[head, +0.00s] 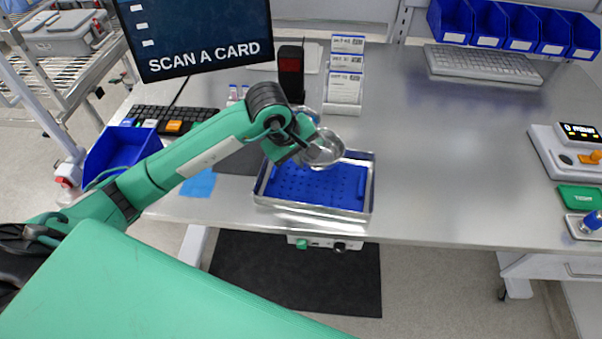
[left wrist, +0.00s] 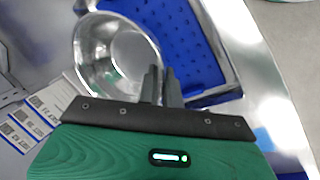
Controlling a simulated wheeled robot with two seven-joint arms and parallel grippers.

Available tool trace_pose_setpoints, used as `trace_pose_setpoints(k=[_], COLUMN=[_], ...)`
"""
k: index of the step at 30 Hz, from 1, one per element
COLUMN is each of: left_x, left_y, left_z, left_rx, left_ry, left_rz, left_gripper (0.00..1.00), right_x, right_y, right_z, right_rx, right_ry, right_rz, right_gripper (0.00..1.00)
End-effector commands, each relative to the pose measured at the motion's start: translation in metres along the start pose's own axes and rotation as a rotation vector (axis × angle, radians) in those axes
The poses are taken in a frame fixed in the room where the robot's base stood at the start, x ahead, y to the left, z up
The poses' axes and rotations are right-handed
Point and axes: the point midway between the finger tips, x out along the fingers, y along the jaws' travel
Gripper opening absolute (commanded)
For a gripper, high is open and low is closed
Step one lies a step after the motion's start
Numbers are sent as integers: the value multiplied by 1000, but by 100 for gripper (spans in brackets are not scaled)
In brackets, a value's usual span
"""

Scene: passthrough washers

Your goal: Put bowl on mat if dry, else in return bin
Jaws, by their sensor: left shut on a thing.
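A shiny metal bowl (head: 324,150) is held above the back of a metal tray (head: 262,196) lined with a blue perforated mat (head: 305,189). My left gripper (head: 305,138) is shut on the bowl's rim, and the bowl looks tilted. In the left wrist view the bowl (left wrist: 112,58) shows its inside, with the fingers (left wrist: 161,86) at its rim. The inside has bright reflections; I cannot tell whether it is wet or dry. A blue open bin (head: 112,152) stands at the table's left. My right gripper is not in view.
A screen (head: 200,35) reads "SCAN A CARD". A black reader (head: 290,72) and a card rack (head: 345,78) stand behind the tray. A keyboard (head: 175,118) lies at left. The table right of the tray is clear up to a device (head: 575,150).

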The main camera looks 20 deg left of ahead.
Motion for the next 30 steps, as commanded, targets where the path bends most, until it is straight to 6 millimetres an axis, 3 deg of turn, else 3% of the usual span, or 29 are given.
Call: trace_pose_setpoints(k=[6, 14, 20, 30], left_x=[31, 47, 71, 77], left_y=[-12, -19, -27, -29], left_z=[0, 0, 1, 0], left_rx=[-1, -1, -1, 1], left_ry=[-1, -1, -2, 1], left_rz=[-1, -3, -1, 1], left_gripper=[0, 0, 0, 0], right_x=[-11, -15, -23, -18], right_y=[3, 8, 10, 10], right_z=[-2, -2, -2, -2], right_rx=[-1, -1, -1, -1], right_ry=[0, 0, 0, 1], right_rz=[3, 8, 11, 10], right_gripper=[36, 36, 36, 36])
